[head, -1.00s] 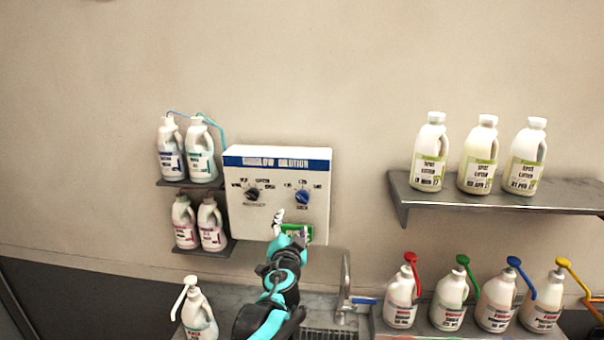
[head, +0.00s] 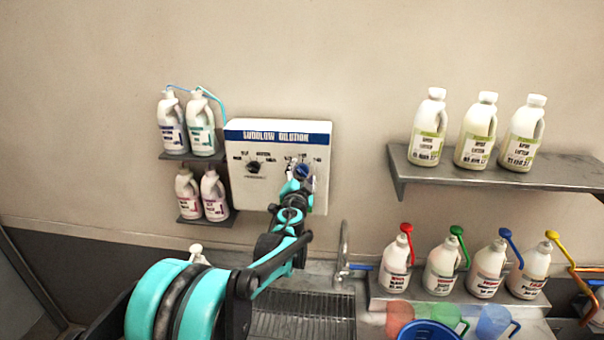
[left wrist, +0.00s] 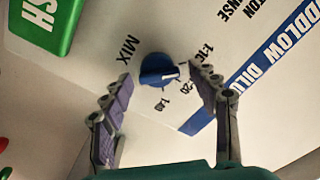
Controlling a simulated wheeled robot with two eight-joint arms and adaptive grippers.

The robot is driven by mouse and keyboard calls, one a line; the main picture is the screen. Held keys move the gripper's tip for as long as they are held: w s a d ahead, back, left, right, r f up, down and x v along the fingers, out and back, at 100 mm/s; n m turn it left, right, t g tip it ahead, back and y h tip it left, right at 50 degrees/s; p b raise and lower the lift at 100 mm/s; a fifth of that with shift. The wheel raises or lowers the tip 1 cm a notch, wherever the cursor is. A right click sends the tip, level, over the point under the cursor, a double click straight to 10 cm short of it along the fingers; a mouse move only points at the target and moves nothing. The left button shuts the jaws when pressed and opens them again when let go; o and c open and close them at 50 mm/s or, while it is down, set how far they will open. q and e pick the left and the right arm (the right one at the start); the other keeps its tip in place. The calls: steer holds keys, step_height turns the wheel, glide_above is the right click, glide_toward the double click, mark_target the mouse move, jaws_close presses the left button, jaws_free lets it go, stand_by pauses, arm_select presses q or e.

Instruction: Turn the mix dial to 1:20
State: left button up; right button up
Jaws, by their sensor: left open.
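The blue mix dial (head: 303,171) is on the right of the white dilution panel (head: 235,190), partly covered by my left gripper (head: 296,180). In the left wrist view the dial (left wrist: 157,69) lies between the two open fingertips, with a finger on each side and visible gaps. Its white mark points right, towards the printed ratios 1:10, 1:20 and 1:40; I cannot tell exactly which one it meets. The word MIX is printed on the opposite side.
A black dial (head: 254,167) sits left on the panel. A green button (left wrist: 42,22) is beside the mix dial. White bottles stand on shelves to both sides. Below are a tap (head: 342,250), a sink grate (head: 300,315) and coloured jugs (head: 447,317).

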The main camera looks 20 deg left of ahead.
arm_select(q)
steer(key=c, duration=1.2)
steer(key=shift+o, duration=0.2)
steer(key=shift+m, duration=0.3)
steer(key=m+b, duration=0.2)
steer(key=m, duration=0.1)
steer(key=shift+d+f, duration=0.1)
steer(key=shift+f, duration=0.05)
steer(key=m+b, duration=0.2)
steer(key=m, duration=0.3)
steer(key=shift+m, duration=0.3)
